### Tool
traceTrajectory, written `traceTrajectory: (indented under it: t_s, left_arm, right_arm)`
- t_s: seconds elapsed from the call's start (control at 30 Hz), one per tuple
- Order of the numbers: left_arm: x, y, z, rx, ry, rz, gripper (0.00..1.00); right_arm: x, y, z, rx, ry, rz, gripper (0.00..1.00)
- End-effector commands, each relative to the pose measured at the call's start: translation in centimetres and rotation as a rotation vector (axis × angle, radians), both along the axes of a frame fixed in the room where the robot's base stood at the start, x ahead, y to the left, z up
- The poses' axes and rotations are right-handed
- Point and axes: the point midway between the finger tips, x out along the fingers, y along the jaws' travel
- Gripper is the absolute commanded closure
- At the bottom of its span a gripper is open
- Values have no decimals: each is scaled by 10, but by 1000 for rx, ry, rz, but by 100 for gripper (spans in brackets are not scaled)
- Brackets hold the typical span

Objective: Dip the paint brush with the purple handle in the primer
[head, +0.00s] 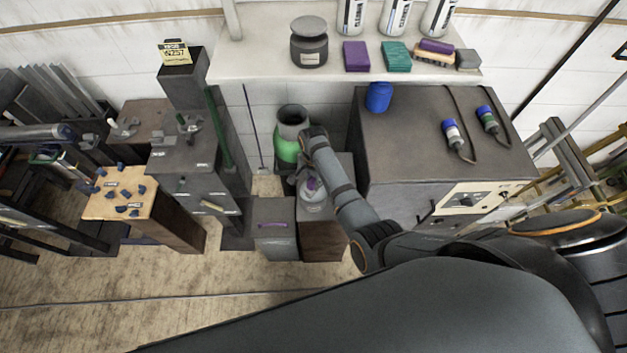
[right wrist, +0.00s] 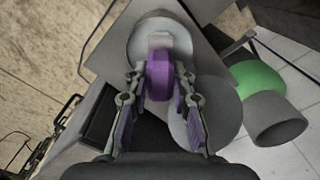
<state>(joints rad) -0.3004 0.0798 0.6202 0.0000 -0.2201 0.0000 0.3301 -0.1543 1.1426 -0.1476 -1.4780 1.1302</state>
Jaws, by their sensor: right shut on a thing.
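A small purple handle (head: 312,184) shows at the tip of my right arm in the head view. In the right wrist view, the purple handle (right wrist: 159,75) is between the two fingers of my right gripper (right wrist: 160,88), which is shut on it. The handle is over a round pale grey pot (right wrist: 143,40). In the head view the pot (head: 314,204) stands on a brown block, partly hidden by my arm. I cannot tell whether bristles are inside it, and no primer label is readable. My left gripper is not in view.
A grey-and-green vessel (head: 287,150) stands close behind the pot; its green side (right wrist: 256,80) shows in the wrist view. A cabinet (head: 440,130) with a blue jar (head: 379,97) is to the right. A low box (head: 273,237) with a purple strip stands left.

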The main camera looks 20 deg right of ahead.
Motion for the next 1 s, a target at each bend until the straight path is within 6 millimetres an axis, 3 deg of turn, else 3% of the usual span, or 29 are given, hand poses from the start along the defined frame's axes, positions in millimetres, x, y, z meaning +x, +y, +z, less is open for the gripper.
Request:
traceTrajectory:
  t_s: [0.37, 0.87, 1.0]
  left_arm:
    - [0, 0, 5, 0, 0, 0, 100]
    - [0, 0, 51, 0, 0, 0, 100]
    - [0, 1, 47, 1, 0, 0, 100]
  right_arm:
    - [-2, 0, 3, 0, 4, 0, 100]
    - [-1, 0, 50, 0, 2, 0, 100]
    - [0, 0, 58, 0, -1, 1, 100]
